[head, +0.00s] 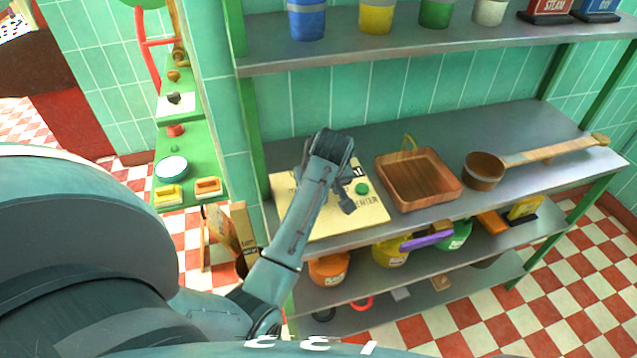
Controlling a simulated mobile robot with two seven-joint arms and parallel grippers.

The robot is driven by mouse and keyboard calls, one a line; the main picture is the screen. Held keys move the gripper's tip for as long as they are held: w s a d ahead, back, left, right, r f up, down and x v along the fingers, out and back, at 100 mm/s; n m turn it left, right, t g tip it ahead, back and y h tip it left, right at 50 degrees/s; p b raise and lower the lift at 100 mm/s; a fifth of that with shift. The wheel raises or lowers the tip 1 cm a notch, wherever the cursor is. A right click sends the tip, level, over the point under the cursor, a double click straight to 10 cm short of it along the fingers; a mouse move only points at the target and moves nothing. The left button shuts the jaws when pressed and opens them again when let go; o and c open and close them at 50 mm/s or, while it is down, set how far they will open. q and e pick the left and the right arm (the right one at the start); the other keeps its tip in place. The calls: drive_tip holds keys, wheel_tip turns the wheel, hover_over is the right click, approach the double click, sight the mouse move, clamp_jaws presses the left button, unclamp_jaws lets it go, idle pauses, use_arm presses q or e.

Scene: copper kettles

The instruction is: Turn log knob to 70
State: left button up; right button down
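A cream panel (350,215) lies on the middle shelf, with a green button (362,188), lettering that reads "ENTER" and a small dark-and-white display (357,171). My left arm reaches across the panel from the lower left. My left gripper (346,200) is over the panel's middle, pointing down just left of the button. I cannot tell if its fingers are open or shut, or if they touch anything. I cannot make out the log knob; the arm and gripper hide part of the panel. My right gripper is not in view.
A brown square tray (418,192) stands right of the panel, then a copper pan (484,172) with a long handle. Coloured canisters (377,15) line the shelf above. Orange, yellow and green kettles (329,268) sit below. A green shelf (186,140) stands at the left.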

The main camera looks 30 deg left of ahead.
use_arm(q)
drive_tip(key=shift+f, duration=0.1)
drive_tip(key=c, duration=1)
drive_tip(key=m, duration=0.2)
drive_tip(key=m+t+h, duration=0.1)
drive_tip(key=m, duration=0.1)
drive_tip(key=m+h, duration=0.1)
drive_tip(key=m, duration=0.1)
drive_tip(key=shift+s+a+t, duration=0.1)
drive_tip(key=shift+a+t, duration=0.15)
drive_tip(key=shift+t, duration=0.05)
drive_tip(key=m+h, duration=0.2)
drive_tip(key=m, duration=0.3)
drive_tip(key=shift+a+m, duration=0.1)
drive_tip(key=shift+m, duration=0.3)
drive_tip(key=o, duration=1)
